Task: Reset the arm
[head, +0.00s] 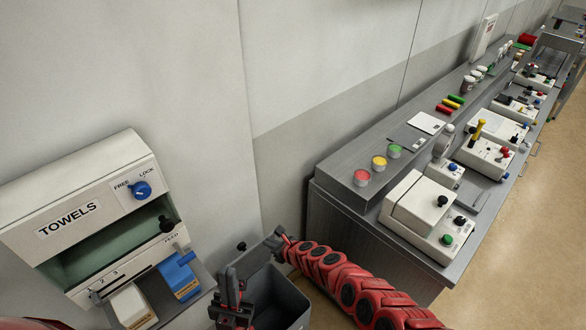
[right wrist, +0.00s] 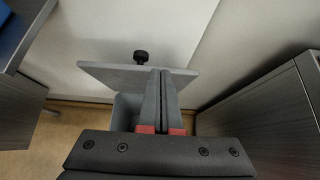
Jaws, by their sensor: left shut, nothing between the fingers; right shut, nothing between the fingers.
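My right arm (head: 340,275), red and segmented, reaches in from the lower right of the head view. Its gripper (head: 272,240) is shut and empty beside the grey bin lid (head: 253,259). In the right wrist view the two dark fingers (right wrist: 162,75) lie together, overlapping the lid (right wrist: 105,74) in the picture. Whether they touch it, I cannot tell. Most of the left arm is out of view.
A grey bin (head: 292,302) stands between the towel dispenser (head: 95,205) and the counter (head: 330,205). A blue box (head: 180,277) and a pale box (head: 130,306) stand on the dispenser's tray. Several machines and coloured cups line the counter. The floor at right is clear.

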